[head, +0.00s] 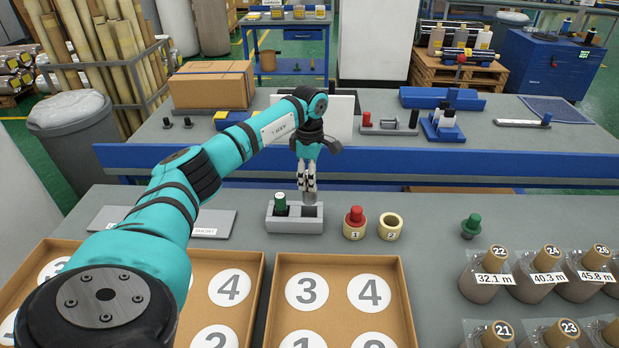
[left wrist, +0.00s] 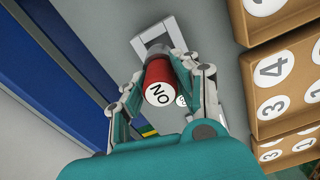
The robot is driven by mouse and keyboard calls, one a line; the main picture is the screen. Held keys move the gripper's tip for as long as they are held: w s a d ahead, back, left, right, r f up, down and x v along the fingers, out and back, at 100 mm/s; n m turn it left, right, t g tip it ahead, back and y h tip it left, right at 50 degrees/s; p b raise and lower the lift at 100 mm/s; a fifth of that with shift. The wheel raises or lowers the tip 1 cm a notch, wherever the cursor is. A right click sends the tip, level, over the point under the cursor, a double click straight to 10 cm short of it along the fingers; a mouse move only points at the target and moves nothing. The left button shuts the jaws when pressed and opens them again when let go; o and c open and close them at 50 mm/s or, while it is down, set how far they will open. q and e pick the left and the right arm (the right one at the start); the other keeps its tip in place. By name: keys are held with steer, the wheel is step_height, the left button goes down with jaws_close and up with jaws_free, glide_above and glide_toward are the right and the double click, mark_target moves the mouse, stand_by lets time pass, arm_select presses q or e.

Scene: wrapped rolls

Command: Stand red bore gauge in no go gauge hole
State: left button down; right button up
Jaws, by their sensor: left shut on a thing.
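My left gripper (head: 308,190) is in the middle of the head view, pointing down. In the left wrist view its fingers (left wrist: 163,88) are shut on the red bore gauge (left wrist: 158,76), whose end reads "NO". The gauge's dark grey plug points away towards the grey gauge block (left wrist: 140,45). In the head view the fingers mostly hide the gauge. The gauge block (head: 294,226) lies under the gripper. A green gauge (head: 281,204) stands in its left hole. The right hole (head: 310,212) is dark, just below the fingertips; I cannot tell whether the plug touches it.
Roll 1 (head: 354,231), with a red plug (head: 355,214) in it, and open roll 2 (head: 390,228) stand right of the block. A green plug (head: 471,226) stands further right. Cardboard trays (head: 340,262) lie in front, wrapped rolls (head: 487,284) at right. Bare table lies between.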

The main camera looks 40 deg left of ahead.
mark_target(309, 199)
arm_select(q)
steer(key=shift+w+r, duration=0.15)
steer(key=shift+w, duration=0.05)
steer(key=shift+s+b, duration=0.45)
steer(key=shift+s, duration=0.05)
steer(key=shift+f+b, duration=0.6)
steer(key=shift+f, duration=0.35)
step_height(309, 199, down, 3)
steer(key=shift+w+f+b, duration=0.1)
steer(key=shift+f+b, duration=0.05)
steer(key=shift+b, duration=1.05)
steer(key=shift+f, duration=0.35)
steer(key=shift+f+b, duration=0.35)
steer(key=shift+f, duration=0.5)
arm_select(e)
steer(key=s+f, duration=0.3)
steer(key=f, duration=0.2)
steer(key=shift+s+f, duration=0.2)
steer(key=shift+f, duration=0.1)
